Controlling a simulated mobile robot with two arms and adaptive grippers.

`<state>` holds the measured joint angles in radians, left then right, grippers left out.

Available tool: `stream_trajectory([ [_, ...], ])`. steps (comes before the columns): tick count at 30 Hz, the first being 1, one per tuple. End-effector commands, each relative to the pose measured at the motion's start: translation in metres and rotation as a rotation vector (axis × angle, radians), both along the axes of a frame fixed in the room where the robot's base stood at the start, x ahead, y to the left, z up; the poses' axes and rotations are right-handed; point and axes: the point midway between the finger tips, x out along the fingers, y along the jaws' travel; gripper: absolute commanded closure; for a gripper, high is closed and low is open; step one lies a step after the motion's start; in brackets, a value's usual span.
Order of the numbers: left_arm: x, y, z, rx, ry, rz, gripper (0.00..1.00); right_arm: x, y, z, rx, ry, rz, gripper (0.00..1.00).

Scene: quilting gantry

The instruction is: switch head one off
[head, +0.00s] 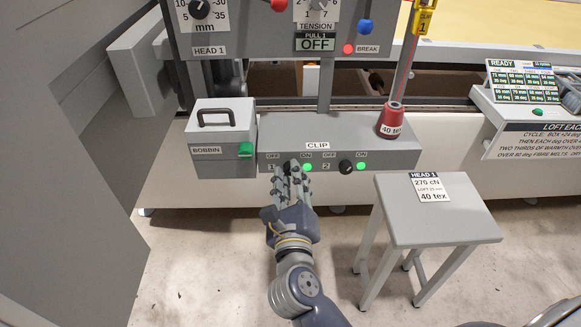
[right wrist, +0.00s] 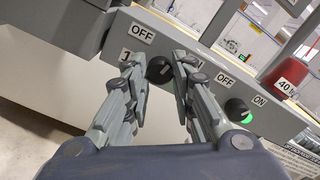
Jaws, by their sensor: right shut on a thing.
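The grey clip box (head: 400,150) has two black knobs, 1 and 2, each with OFF and ON labels. My right gripper (head: 290,169) reaches up to knob 1 and mostly covers it. In the right wrist view knob 1 (right wrist: 158,69) sits between the fingertips, which are shut on it. Its pointer direction is not clear. The green lamp by knob 1's ON label (head: 307,167) is lit. Knob 2 (head: 345,167) stands to the right, free, with its green lamp (head: 361,166) lit too. My left gripper is not in view.
A grey bobbin box (head: 222,125) with a green catch stands left of the knobs. A red thread cone (head: 392,118) stands on the clip box. A grey stool (head: 440,215) with a HEAD 1 card is at the right. The head panel (head: 260,35) hangs above.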

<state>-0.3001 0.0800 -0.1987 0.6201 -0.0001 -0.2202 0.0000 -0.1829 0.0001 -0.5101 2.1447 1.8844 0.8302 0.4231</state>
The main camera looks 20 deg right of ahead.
Motion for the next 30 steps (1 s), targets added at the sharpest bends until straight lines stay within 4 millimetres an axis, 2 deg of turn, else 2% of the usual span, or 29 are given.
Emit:
stream_trajectory([
  [1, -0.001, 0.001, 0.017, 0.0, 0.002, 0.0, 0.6, 0.0, -0.001, 0.006, -0.045, 0.019, -0.002, 1.0],
  [15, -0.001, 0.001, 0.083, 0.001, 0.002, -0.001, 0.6, 0.0, -0.001, 0.005, -0.458, 0.138, -0.002, 1.0],
  [22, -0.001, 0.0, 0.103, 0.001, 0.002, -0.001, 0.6, 0.0, -0.002, 0.003, -0.603, 0.177, -0.004, 1.0],
  [30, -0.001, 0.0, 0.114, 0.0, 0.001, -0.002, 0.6, 0.0, -0.002, 0.001, -0.697, 0.203, -0.004, 1.0],
])
